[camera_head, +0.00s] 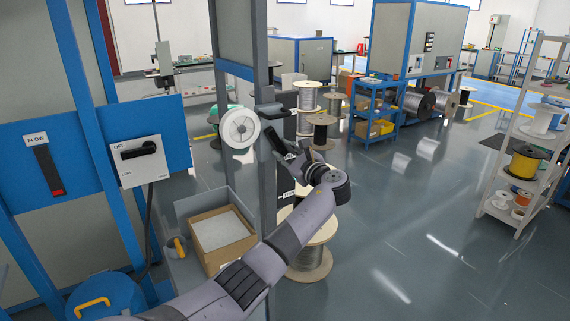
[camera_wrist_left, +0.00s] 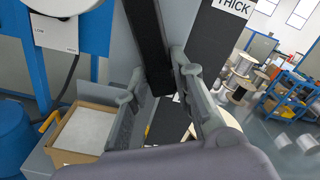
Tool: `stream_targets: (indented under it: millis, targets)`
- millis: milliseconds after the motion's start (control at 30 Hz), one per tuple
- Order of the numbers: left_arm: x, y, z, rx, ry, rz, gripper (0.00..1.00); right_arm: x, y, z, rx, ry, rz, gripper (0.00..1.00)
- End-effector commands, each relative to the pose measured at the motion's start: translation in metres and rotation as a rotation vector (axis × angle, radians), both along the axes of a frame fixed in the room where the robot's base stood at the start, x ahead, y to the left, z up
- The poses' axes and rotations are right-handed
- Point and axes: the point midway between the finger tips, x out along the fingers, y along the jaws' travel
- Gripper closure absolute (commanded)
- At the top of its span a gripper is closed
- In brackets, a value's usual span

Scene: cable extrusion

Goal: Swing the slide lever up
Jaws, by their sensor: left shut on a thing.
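A black lever bar (camera_wrist_left: 150,42) comes down from the top of the left wrist view, between the two fingers of my left gripper (camera_wrist_left: 160,100). My left gripper is shut on this bar near its lower end. In the head view my left gripper (camera_head: 292,160) is at the blue-grey post, beside the black lever (camera_head: 275,139), which is tilted. A black plate with a white label stands behind it; the label reads THICK (camera_wrist_left: 234,7) in the wrist view. My fingers hide part of the lever. My right gripper is not in view.
A blue panel holds a FLOW slot (camera_head: 48,170) and a white box with a black rotary knob (camera_head: 138,150). A cardboard box (camera_head: 222,240) stands below. A white spool (camera_head: 239,128) is close to the gripper.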

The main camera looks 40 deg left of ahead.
Motion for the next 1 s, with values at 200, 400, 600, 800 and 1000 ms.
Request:
stream_targets:
  millis: [200, 400, 600, 800, 1000]
  targets:
    - [0.011, -0.005, 0.003, -0.083, -0.195, -0.002, 1.00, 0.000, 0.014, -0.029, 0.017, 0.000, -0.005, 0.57]
    - [0.018, -0.008, 0.012, -0.156, -0.371, -0.002, 1.00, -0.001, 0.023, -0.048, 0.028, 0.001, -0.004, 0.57]
    - [0.023, -0.010, 0.022, -0.224, -0.537, -0.003, 1.00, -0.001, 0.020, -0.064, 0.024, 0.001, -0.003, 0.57]
    - [0.024, -0.010, 0.032, -0.282, -0.676, -0.002, 1.00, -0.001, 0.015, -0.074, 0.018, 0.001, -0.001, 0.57]
    - [0.024, -0.011, 0.039, -0.321, -0.772, -0.002, 1.00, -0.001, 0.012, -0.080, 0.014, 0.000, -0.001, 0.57]
